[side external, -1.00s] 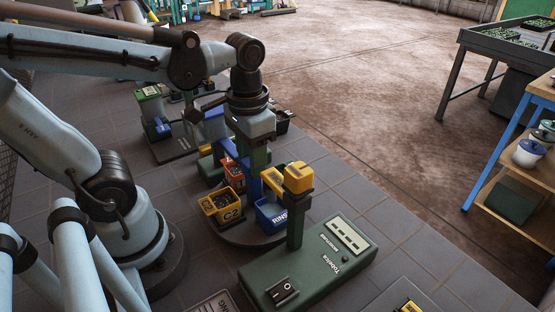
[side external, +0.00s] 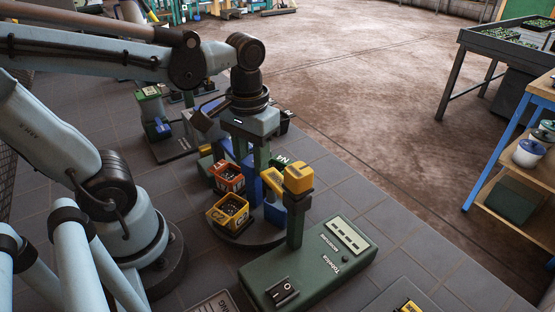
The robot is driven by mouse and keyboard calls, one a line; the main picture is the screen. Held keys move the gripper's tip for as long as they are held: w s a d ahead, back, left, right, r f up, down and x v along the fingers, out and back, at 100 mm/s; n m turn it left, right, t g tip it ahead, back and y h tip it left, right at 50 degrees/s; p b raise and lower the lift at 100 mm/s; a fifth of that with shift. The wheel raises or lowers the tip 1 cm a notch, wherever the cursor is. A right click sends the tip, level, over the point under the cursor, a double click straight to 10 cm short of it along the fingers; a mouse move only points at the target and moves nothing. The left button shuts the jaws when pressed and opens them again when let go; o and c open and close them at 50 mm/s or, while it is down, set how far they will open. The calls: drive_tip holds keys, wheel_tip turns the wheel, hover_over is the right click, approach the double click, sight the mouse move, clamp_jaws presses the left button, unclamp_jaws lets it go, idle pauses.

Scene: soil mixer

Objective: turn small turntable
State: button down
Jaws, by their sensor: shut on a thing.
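The small turntable (side external: 258,240) is a dark round disc in the middle of the side view, carrying coloured bins around a blue centre post (side external: 254,187). A yellow bin (side external: 226,219) of dark bits faces the camera, with a red-orange bin (side external: 227,180) behind it at left. A blue bin (side external: 274,214) is partly behind the yellow-topped column. My gripper (side external: 256,160) points down over the turntable and is shut around the upper part of the centre assembly. The exact contact is partly hidden.
A green control box (side external: 333,252) with a switch and a yellow-topped column (side external: 297,205) stands close in front of the turntable. Other equipment (side external: 152,110) stands behind at left. Open floor (side external: 370,80) lies beyond the table's right edge.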

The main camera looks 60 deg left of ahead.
drive_tip(key=shift+n, duration=7)
drive_tip(key=c, duration=0.7)
unclamp_jaws()
drive_tip(key=shift+r, duration=0.1)
wheel_tip(320, 180, up, 12)
drive_tip(key=shift+f, duration=0.1)
